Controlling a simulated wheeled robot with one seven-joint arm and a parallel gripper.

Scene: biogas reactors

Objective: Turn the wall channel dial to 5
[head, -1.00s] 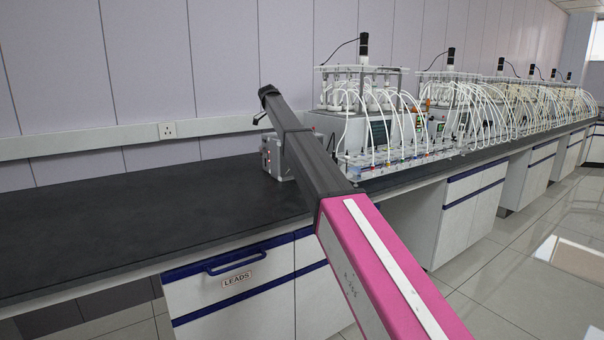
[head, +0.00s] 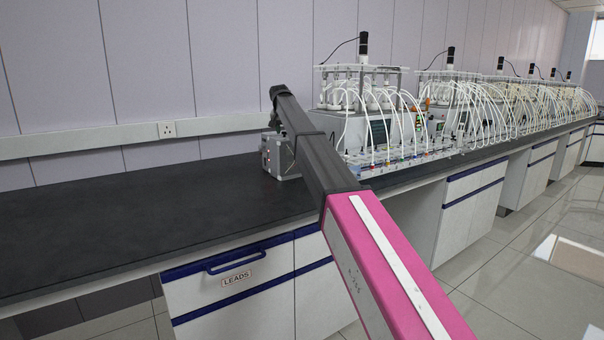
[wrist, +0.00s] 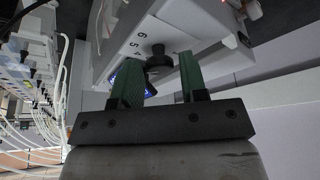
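The dial is a black knob (wrist: 157,62) on a white panel (wrist: 185,28) in the wrist view. Printed numbers, 6, 5 and 4 among them, curve around it. I cannot clearly read which number it points to. My gripper (wrist: 160,80) has two green-padded fingers, held apart on either side of the knob's near end. No contact with the knob is clear. In the head view a grey box (head: 282,158) stands on the bench against the wall, partly behind my arm. My gripper is not clearly visible there.
A reactor rig (head: 362,110) with white tubes stands just right of the box, with several more beyond it. The black bench top (head: 120,220) is bare to the left. A wall socket (head: 166,130) sits on the trunking. A drawer labelled LEADS (head: 236,279) is below.

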